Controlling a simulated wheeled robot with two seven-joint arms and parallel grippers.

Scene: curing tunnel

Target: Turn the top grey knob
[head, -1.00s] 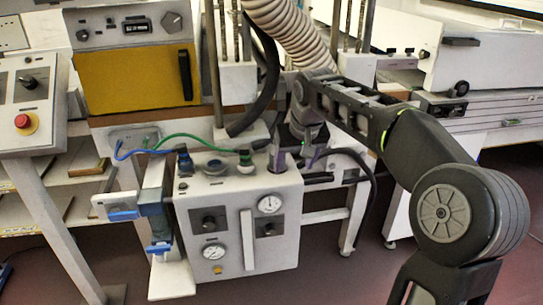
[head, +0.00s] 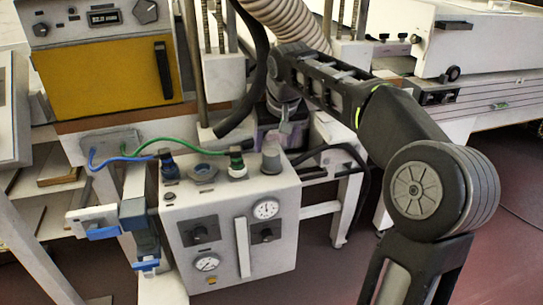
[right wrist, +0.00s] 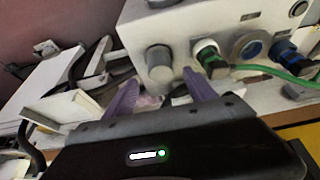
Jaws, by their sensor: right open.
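The top grey knob (head: 271,160) is a plain grey cylinder upright on the top face of a white control box (head: 286,207), near its right back corner. In the right wrist view the grey knob (right wrist: 159,62) stands just beyond the gap between the fingers. My right gripper (head: 278,126) is behind and above the knob, open and empty. Its two purple fingers also show in the right wrist view (right wrist: 160,86), apart, with the knob clear of them.
Beside the knob on the box top are a green connector (head: 237,167), a blue-centred socket (head: 203,172) and a blue connector (head: 169,167), with cables running left. The front carries gauges (head: 266,209) and dark knobs.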

